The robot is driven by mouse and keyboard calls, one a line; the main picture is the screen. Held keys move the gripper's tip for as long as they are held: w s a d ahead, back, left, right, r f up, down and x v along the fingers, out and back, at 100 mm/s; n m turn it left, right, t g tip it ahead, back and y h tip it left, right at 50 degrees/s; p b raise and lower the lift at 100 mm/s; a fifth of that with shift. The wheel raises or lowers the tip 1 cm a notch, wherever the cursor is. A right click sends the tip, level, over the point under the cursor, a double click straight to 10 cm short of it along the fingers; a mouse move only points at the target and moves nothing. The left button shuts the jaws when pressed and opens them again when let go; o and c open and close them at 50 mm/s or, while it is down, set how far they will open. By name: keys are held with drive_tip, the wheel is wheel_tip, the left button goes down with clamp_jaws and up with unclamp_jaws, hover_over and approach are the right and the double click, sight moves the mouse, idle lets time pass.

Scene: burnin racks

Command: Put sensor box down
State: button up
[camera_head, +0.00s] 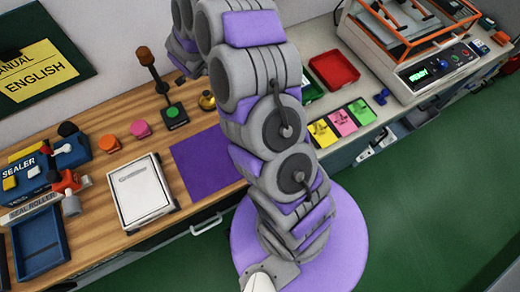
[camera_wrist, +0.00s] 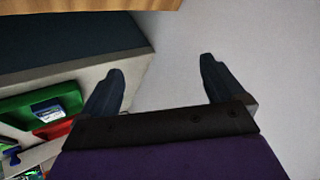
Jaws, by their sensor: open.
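My gripper (camera_wrist: 157,85) shows in the wrist view with its two dark fingers spread wide and nothing between them. It faces a plain pale grey surface. A small box with a blue and white face (camera_wrist: 48,110) lies in a green tray (camera_wrist: 14,108) at the lower left of the wrist view, apart from the fingers. I cannot tell for sure that it is the sensor box. In the head view my arm covers most of the green tray (camera_head: 310,91), and the gripper itself is not visible there.
A red tray (camera_head: 334,70) stands beside the green one. Yellow, pink and green cards (camera_head: 341,122) lie in front. A machine with an orange frame (camera_head: 425,65) stands at right. The wooden bench holds a white flat case (camera_head: 140,190), a purple mat (camera_head: 205,165) and a sealer (camera_head: 28,172).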

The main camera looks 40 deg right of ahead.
drive_tip(key=a+r+n+t+y, duration=0.1)
drive_tip(key=a+r+n+y, duration=0.25)
drive_tip(key=a+r, duration=0.4)
drive_tip(key=s+a+r+n+g+y, duration=0.2)
drive_tip(key=s+a+r+n+y, duration=0.3)
drive_tip(key=s+a+r, duration=0.45)
drive_tip(key=s+a+r+n+g, duration=0.1)
drive_tip(key=s+n+g, duration=0.3)
drive_tip(key=s, duration=1.5)
drive_tip(key=s+d+g+h, duration=0.2)
drive_tip(key=s+d, duration=0.2)
drive_tip(key=s, duration=0.5)
drive_tip(key=s+d+r+n+g+h, duration=0.1)
drive_tip(key=s+d, duration=0.3)
drive_tip(key=s, duration=0.5)
drive_tip(key=shift+s+g+h, duration=0.3)
drive_tip(key=shift+g+h, duration=0.05)
drive_tip(key=shift+g, duration=0.25)
drive_tip(key=shift+d+n, duration=0.1)
drive_tip(key=shift+n, duration=0.15)
